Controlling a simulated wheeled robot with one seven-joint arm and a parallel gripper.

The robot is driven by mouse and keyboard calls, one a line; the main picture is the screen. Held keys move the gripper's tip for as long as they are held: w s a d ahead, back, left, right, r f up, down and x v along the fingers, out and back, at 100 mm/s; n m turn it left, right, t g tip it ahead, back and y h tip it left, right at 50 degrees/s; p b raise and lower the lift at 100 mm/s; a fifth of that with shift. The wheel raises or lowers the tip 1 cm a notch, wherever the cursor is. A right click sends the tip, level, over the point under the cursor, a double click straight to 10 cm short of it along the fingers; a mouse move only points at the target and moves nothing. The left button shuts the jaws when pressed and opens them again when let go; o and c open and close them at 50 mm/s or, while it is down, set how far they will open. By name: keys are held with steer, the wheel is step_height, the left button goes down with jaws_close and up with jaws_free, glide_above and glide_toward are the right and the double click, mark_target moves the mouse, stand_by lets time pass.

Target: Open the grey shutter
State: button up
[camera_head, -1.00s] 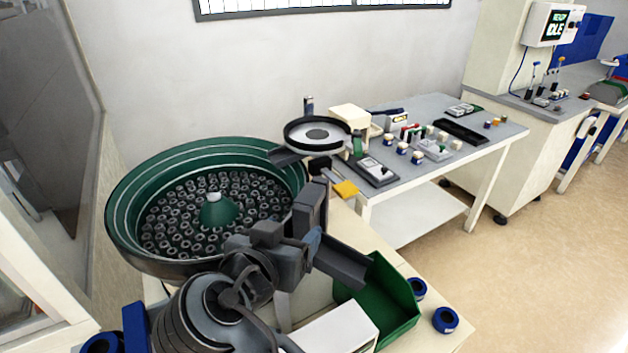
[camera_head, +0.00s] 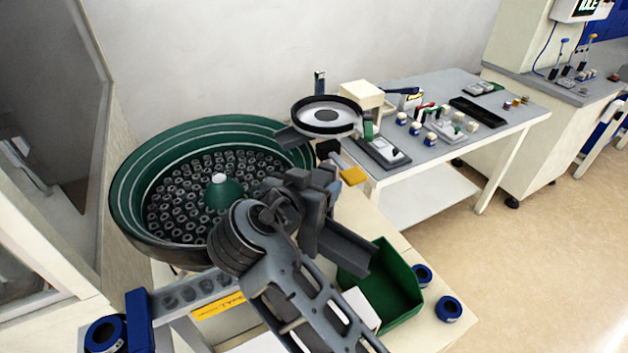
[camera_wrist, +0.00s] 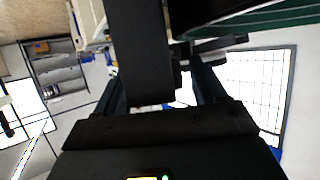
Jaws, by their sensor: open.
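My gripper (camera_head: 318,182) is at the outlet side of the large green bowl feeder (camera_head: 135,190), above the upper end of a dark grey chute (camera_head: 345,248). In the wrist view, my gripper (camera_wrist: 160,88) has its two dark fingers apart. A broad dark grey bar (camera_wrist: 140,45) shows between and beyond them; I cannot tell whether they touch it. I cannot clearly make out the grey shutter in the head view, where my gripper and arm cover the bowl's outlet. The green bowl's rim (camera_wrist: 270,18) shows at the wrist view's upper right.
A green bin (camera_head: 395,300) stands below the chute, with blue rings (camera_head: 449,309) beside it. A small round feeder (camera_head: 327,115) and a yellow tab (camera_head: 353,176) lie behind my gripper. A grey table (camera_head: 480,85) with several small parts stands at the back right.

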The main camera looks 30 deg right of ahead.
jaws_close()
steer(key=shift+r+p, duration=0.6)
steer(key=shift+r, duration=1.2)
steer(key=shift+f, duration=0.15)
jaws_free()
